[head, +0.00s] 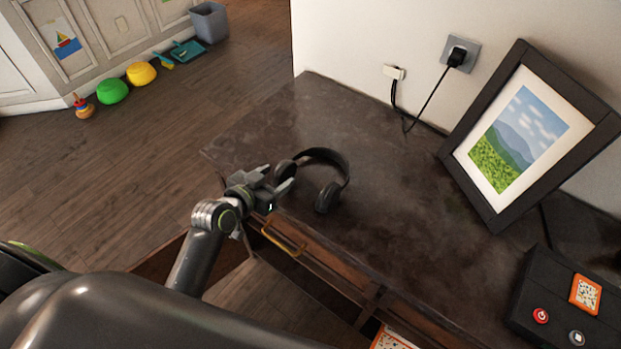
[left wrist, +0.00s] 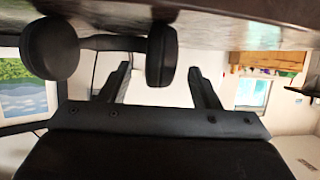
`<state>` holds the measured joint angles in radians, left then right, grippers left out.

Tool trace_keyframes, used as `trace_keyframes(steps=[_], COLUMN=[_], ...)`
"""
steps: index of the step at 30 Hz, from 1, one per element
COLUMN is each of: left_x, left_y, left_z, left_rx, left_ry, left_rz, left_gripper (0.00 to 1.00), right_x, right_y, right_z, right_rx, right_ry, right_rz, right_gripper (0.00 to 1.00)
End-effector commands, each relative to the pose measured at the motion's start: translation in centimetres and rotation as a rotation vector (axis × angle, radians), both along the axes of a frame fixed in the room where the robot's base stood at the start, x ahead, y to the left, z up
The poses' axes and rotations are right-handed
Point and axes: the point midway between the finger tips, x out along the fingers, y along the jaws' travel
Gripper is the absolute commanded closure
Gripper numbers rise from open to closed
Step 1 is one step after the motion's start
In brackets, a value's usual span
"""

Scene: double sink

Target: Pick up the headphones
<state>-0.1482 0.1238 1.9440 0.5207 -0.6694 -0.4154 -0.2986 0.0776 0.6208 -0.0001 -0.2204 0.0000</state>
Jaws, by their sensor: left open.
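The black headphones (head: 338,164) lie on the dark tabletop near its front edge, with the band curving toward the back and an ear cup at each end. My left gripper (head: 279,178) is open and empty just left of them, close to the left ear cup. In the left wrist view, where the tabletop is at the top, the headphones (left wrist: 160,55) show one ear cup roughly between the lines of my open fingers (left wrist: 160,88), and the other cup off to the left. I cannot tell whether a finger touches the cup. My right gripper is not in view.
A framed landscape picture (head: 455,150) leans at the back right. A black box (head: 545,290) with buttons stands at the front right. A plug and cable (head: 432,95) hang at the wall. A brass handle (head: 283,240) is on the table front. The tabletop (head: 400,215) right of the headphones is clear.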

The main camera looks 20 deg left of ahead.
Motion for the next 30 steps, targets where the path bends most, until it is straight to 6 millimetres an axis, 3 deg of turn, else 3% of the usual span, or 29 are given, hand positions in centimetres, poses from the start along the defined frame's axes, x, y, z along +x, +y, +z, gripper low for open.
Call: trace_keyframes(steps=[15, 24, 30], left_x=[4.6, 4.8, 4.8], left_y=[-1.1, -1.2, -1.2], left_z=[-1.7, -1.9, -1.9], left_rx=[-0.001, 0.000, -0.001], left_ry=[0.000, -0.001, -0.001], left_rz=[0.000, 0.001, 0.001], left_gripper=[0.44, 0.44, 0.69], right_x=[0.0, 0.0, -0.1], right_y=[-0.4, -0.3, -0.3], right_z=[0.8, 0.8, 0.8], right_rx=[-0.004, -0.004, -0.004], right_ry=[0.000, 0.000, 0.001], right_rz=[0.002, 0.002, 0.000], right_gripper=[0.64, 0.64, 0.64])
